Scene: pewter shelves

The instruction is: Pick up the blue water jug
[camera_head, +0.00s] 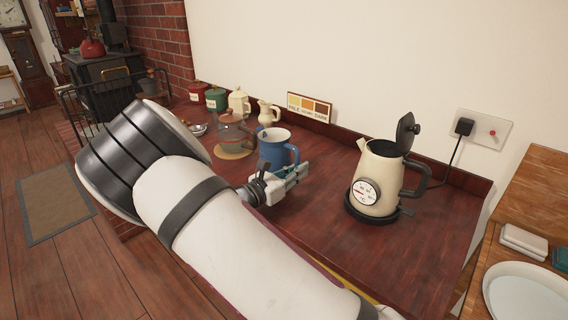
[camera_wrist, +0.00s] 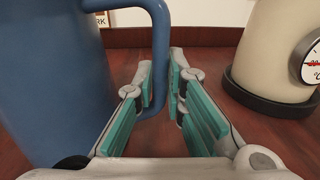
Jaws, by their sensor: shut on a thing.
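The blue water jug (camera_head: 271,150) stands upright on the dark red wooden counter, with its handle toward the right. In the wrist view its blue body (camera_wrist: 50,80) fills the left side, and its handle comes down in front of my gripper. My gripper (camera_head: 297,172) is beside the jug on its right, low over the counter. In the wrist view, the teal-padded fingers of my gripper (camera_wrist: 162,88) are closed on the lower part of the handle, one on each side. My arm hides part of the counter in the head view.
A cream kettle (camera_head: 378,180) with its lid up stands on a black base to the right. A glass pot (camera_head: 232,130) on a round mat and several canisters stand left of and behind the jug. The counter between jug and kettle is clear.

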